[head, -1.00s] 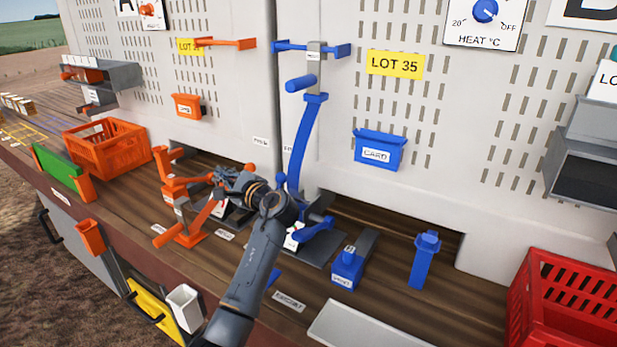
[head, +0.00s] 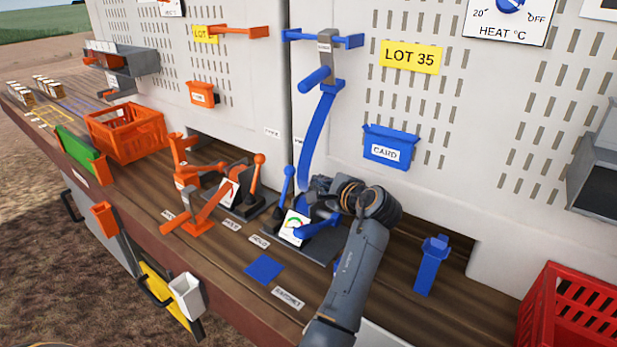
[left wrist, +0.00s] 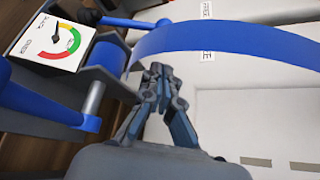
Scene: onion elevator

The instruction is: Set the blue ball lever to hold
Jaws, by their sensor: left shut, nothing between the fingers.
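The blue ball lever (head: 285,188) stands nearly upright at the left of the blue winch unit, its ball on top, in the head view. A white gauge card (head: 294,228) is in front of it; it also shows in the left wrist view (left wrist: 52,40). My left gripper (head: 316,190) is to the right of the lever, apart from it, by the foot of the blue strap (head: 318,140). In the left wrist view its fingers (left wrist: 158,72) are together and empty, close to the strap. My right gripper is out of view.
A blue handle (head: 318,228) sticks out beside the gauge, below my left gripper. The orange unit with its own ball lever (head: 257,172) stands to the left. A HOLD label (head: 260,241) and a blue square (head: 264,268) lie on the bench in front.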

